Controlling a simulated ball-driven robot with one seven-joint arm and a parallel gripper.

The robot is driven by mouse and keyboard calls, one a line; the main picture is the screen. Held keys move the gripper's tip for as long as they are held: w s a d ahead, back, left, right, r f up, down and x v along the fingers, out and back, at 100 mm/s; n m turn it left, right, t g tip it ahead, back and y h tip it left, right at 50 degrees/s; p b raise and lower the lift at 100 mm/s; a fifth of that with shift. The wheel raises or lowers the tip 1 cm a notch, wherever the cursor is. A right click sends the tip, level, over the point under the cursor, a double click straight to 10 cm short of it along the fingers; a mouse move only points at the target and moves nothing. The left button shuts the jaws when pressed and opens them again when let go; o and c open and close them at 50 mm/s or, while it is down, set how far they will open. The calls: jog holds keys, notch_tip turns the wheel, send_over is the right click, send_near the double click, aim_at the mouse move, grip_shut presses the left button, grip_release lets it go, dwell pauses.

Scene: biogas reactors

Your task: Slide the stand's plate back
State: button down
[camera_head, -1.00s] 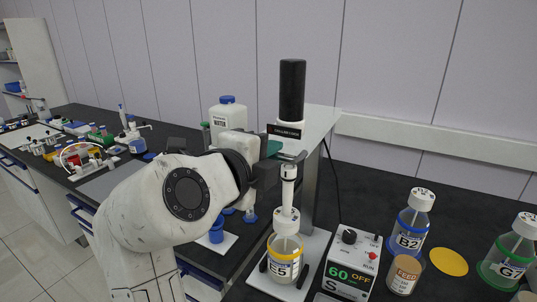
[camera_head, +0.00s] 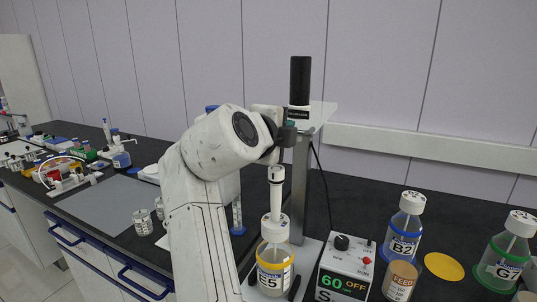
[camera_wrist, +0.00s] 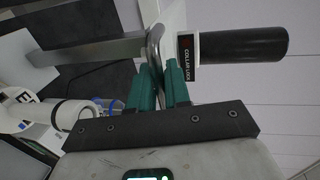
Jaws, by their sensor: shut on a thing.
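The stand has a pale plate (camera_head: 321,112) at the top of its grey column (camera_head: 300,185), with a black cylinder (camera_head: 300,80) upright above it. In the wrist view the black cylinder (camera_wrist: 245,46) lies sideways, with a "COLLAR LOCK" label at its end. My gripper (camera_wrist: 161,72) has green fingers closed on a bent metal bar (camera_wrist: 154,42) beside that label. In the head view my gripper (camera_head: 284,134) is at the plate's front, partly hidden by my arm. The yellow-banded bottle (camera_head: 273,262) with its white shaft stands below.
A speed box (camera_head: 344,268) reading "60 OFF" sits right of the stand. Bottle B2 (camera_head: 404,237), a FEED jar (camera_head: 401,279), a yellow disc (camera_head: 445,266) and bottle G7 (camera_head: 506,252) stand further right. A cable hangs behind the column. The wall closes off the back.

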jog(key=shift+r+x, duration=0.2)
jog(key=shift+x, duration=0.75)
jog(key=shift+w, duration=0.1)
jog(key=c, duration=1.3)
grip_release()
jog(key=b+v, duration=0.2)
jog(key=v, duration=0.9)
